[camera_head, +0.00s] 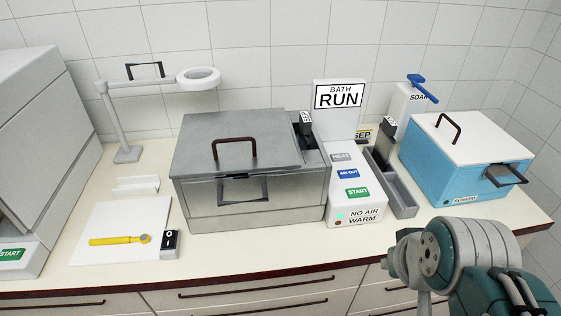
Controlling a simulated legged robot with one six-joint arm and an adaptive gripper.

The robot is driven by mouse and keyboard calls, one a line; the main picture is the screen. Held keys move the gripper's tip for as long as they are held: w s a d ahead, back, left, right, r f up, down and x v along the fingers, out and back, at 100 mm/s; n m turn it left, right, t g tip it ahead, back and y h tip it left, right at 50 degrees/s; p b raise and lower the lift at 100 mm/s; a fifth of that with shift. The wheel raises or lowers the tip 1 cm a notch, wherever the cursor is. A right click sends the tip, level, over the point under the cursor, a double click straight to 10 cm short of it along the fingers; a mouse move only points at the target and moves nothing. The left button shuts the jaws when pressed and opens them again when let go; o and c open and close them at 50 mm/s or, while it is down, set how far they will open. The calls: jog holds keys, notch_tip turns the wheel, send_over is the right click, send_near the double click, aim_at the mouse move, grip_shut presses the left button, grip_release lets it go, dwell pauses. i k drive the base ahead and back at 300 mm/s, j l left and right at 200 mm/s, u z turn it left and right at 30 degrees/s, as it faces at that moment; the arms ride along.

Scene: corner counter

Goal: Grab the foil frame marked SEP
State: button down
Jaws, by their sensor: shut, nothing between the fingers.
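A similar dark piece with a tag (304,128) sits at the right of the metal bath's top. My arm is at the lower right, in front of the counter. Its gripper is out of the picture.
The lidded metal bath (190,158) stands mid-counter beside the BATH RUN sign (338,96). A blue box with a white lid (430,165) is at the right. A ring lamp (198,76) and a white board (105,215) with a yellow tool (115,241) are left. The front counter strip is mostly clear.

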aim_at(305, 122)
jog(key=k+l+u, duration=0.1)
jog(key=l+u, duration=0.2)
jog(key=k+l+u, duration=0.1)
jog(key=l+u, duration=0.15)
jog(key=k+l+u, duration=0.15)
jog(key=l+u, duration=0.15)
